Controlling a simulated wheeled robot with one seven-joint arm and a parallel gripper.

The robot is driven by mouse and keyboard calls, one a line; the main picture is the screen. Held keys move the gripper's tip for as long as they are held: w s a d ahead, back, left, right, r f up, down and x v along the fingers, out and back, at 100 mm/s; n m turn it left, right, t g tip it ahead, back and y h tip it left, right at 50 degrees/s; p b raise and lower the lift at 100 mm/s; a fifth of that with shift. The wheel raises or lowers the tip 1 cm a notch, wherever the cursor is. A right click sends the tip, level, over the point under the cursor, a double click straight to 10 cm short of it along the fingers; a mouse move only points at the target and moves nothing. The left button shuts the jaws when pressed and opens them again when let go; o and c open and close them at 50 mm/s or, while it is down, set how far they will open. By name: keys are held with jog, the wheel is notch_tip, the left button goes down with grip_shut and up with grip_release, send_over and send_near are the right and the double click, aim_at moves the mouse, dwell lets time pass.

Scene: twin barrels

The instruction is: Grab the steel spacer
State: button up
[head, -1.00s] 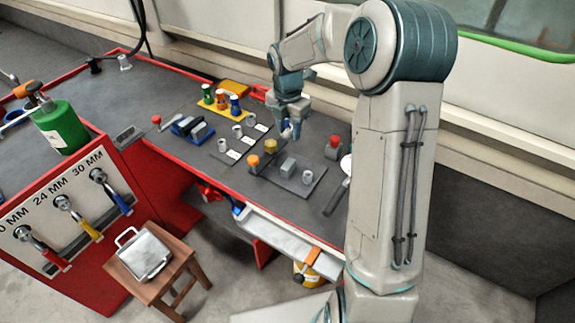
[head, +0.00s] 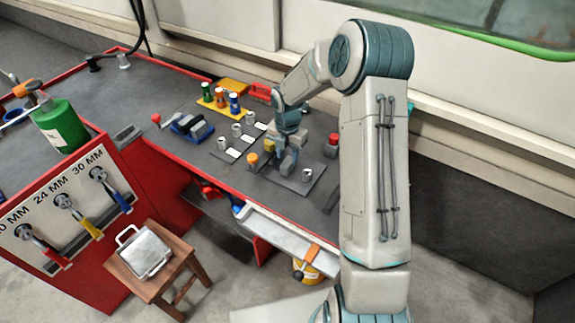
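A dark grey plate (head: 312,190) lies on the bench near its front edge. A small silver ring-like piece (head: 307,174) stands at its right end; a plain grey block stood left of it in the earlier frame. I cannot tell which of these is the steel spacer. My gripper (head: 287,165) points down over the middle of the plate, where the block stood, and largely hides it. The fingers look level with the block, but their gap and any contact are too small to make out. The silver piece is apart from my gripper.
An orange-topped piece (head: 253,160) and a yellow piece (head: 269,146) stand close left of my gripper. A red-topped piece (head: 332,145) stands to the right. Several silver cylinders with white labels stand further left. Behind them is a yellow tray (head: 245,114) with coloured cans.

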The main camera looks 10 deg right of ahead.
aim_at(288, 161)
jog(key=shift+f, duration=1.6)
grip_shut()
jog(key=shift+r, duration=0.1)
